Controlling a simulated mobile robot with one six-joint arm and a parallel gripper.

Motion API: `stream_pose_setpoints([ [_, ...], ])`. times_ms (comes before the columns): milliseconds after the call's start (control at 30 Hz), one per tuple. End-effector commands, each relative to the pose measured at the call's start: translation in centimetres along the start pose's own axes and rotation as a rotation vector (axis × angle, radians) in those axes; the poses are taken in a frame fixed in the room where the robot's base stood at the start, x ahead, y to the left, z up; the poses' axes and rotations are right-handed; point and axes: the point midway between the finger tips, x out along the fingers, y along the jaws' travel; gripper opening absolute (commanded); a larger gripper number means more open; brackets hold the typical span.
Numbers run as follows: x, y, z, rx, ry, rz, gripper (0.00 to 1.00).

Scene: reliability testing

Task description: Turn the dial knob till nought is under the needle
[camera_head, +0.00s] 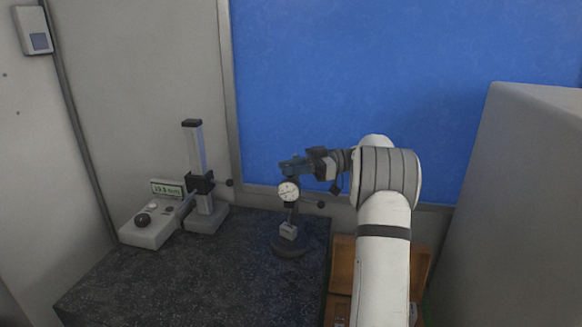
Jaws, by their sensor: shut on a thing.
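A round dial gauge (289,192) with a white face is mounted on a dark stand whose round base (289,246) rests on the dark speckled table. Its needle and figures are too small to read. My gripper (290,168) reaches in from the right at the top of the dial gauge and is shut there. What it holds appears to be part of the gauge's top, but the fingers hide the knob.
A height stand (196,160) with a grey base stands at the left, beside a small box with a knob and a green display (167,188). A brown wooden case (343,265) lies right of the granite table (200,285). A grey cabinet (530,200) bounds the right. The table's front is clear.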

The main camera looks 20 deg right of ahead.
Motion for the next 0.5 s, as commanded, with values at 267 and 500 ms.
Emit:
stream_pose_setpoints([
  [267,0.07,0.04,-0.12,-0.003,0.000,-0.017,0.04],
  [500,0.07,0.04,-0.13,-0.002,0.000,-0.016,0.28],
])
